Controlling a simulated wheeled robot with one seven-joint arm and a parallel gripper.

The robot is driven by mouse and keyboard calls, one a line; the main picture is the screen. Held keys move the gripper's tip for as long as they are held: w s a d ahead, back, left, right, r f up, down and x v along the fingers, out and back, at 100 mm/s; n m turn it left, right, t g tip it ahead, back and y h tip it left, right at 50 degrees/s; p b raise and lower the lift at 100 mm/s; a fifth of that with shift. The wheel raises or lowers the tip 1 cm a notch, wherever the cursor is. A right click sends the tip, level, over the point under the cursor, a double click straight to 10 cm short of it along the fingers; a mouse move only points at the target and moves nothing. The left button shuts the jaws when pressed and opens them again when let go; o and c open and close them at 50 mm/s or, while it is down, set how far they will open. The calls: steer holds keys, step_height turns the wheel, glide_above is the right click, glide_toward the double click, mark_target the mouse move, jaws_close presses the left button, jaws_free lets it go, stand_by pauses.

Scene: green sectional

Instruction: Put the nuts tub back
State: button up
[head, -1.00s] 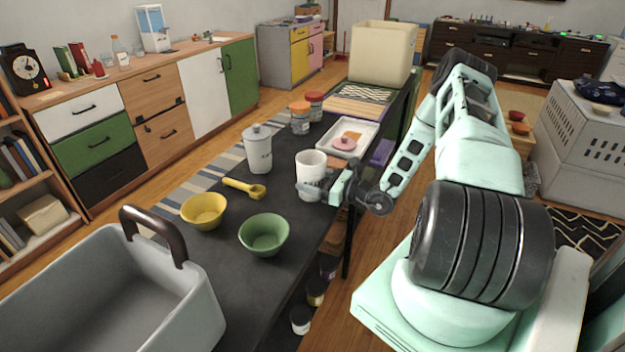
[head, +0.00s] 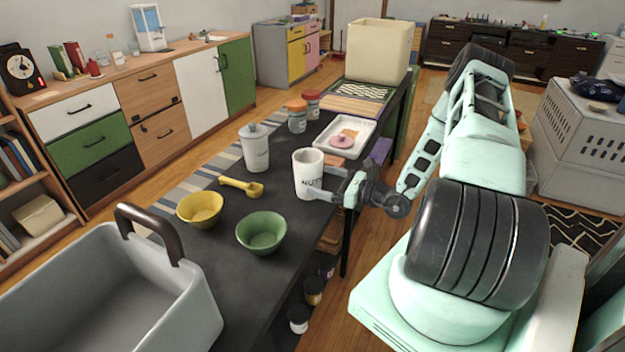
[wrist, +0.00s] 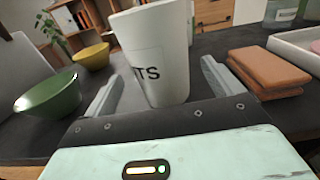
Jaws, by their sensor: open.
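The nuts tub (head: 308,172) is a white open-topped cylinder with dark lettering. It stands upright on the dark table (head: 225,285), near the right edge. In the wrist view the tub (wrist: 158,60) rises just ahead of my gripper (wrist: 155,90), with one finger on each side and gaps between them and the tub. My gripper (head: 325,185) is open at the right side of the tub in the head view. A white lidded canister (head: 256,150) stands behind the tub to the left. The tub's inside bottom is hidden.
A green bowl (head: 262,233), a yellow bowl (head: 200,209) and a yellow scoop (head: 241,187) lie left of the tub. A white tray (head: 362,137) and brown blocks (wrist: 262,72) are beyond it. A grey bin (head: 190,312) stands at front left.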

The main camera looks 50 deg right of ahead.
steer(key=v, duration=0.7)
steer(key=shift+b, duration=0.4)
steer(key=shift+s, duration=0.15)
